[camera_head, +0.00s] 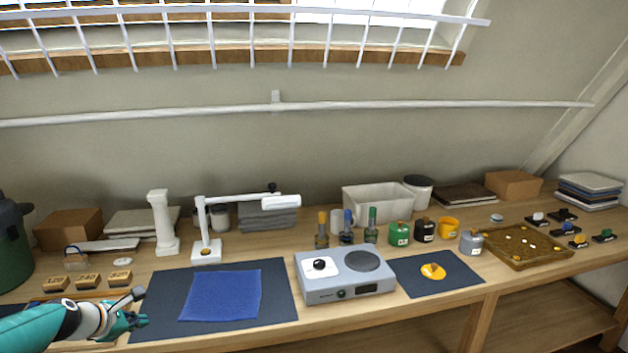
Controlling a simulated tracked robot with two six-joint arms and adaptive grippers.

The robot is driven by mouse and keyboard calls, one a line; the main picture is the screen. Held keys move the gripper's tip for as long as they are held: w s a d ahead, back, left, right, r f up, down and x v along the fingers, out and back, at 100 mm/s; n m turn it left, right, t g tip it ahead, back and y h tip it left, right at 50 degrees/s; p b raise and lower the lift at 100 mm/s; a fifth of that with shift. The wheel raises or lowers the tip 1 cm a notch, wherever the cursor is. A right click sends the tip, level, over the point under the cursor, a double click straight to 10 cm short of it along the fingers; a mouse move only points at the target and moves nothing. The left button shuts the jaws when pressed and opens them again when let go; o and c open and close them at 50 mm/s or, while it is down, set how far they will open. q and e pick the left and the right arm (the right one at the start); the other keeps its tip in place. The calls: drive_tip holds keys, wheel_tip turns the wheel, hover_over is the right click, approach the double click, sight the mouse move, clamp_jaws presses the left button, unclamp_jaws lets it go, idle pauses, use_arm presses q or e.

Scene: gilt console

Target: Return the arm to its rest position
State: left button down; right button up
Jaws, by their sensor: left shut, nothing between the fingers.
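My left arm comes in at the lower left. My left gripper (137,318) is shut and empty, low over the front left of the wooden table, by the left edge of a dark mat (285,290). A blue cloth (221,295) lies flat on that mat, to the right of the gripper and apart from it. My right gripper is not in the picture.
Sanding blocks (88,281) stand just behind the left gripper. A white lamp (206,250) and a grey hotplate device (343,274) stand farther right. Small bottles (398,233) and a wooden tray (525,247) fill the right side. A white rail (300,105) crosses the wall.

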use_arm(q)
drive_tip(key=s+d+f+m+g+h, duration=0.1)
drive_tip(key=s+d+f+m+g, duration=0.1)
drive_tip(key=s+d+f, duration=0.35)
drive_tip(key=s+d+f+m+g+h, duration=0.1)
drive_tip(key=s+d+f+m+g, duration=0.15)
drive_tip(key=d+f, duration=0.55)
drive_tip(key=s+d+f+m+g, duration=0.1)
drive_tip(key=s+d+f+g, duration=0.1)
drive_tip(key=s+d+f, duration=0.4)
drive_tip(key=s+d+f+m, duration=0.2)
drive_tip(key=s+d+m, duration=0.1)
drive_tip(key=s+m, duration=0.2)
drive_tip(key=s+d+f+m+g, duration=0.1)
drive_tip(key=s+d+f+m, duration=0.2)
drive_tip(key=s+m, duration=0.3)
drive_tip(key=s+d+f+m+g, duration=0.1)
drive_tip(key=s+d+f+m, duration=0.2)
drive_tip(key=s+m, duration=0.3)
drive_tip(key=s, duration=0.4)
drive_tip(key=shift+s+d+f, duration=0.25)
drive_tip(key=shift+s+d, duration=0.05)
drive_tip(key=shift+s, duration=0.1)
